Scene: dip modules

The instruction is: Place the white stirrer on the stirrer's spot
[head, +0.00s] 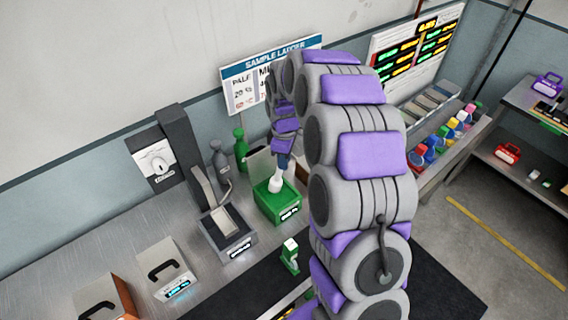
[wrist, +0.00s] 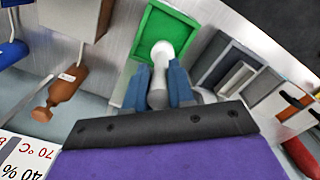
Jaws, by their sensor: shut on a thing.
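The white stirrer (wrist: 159,72) is held upright between the two blue fingers of my gripper (wrist: 168,88) in the wrist view. In the head view the white stirrer (head: 275,184) has its lower end at the green box (head: 281,207) on the bench. The green box also shows in the wrist view (wrist: 141,55) as an open green frame with a lighter inside. The stirrer's white end is over its inside; I cannot tell whether it touches the bottom. My gripper (head: 283,161) is small and partly hidden by my arm in the head view.
A grey device with a tray (head: 227,238) stands left of the green box. A small green-and-white item (head: 290,255) stands in front. Green (head: 240,150) and grey (head: 220,158) bottles stand behind. A brown bottle (wrist: 68,87) shows in the wrist view.

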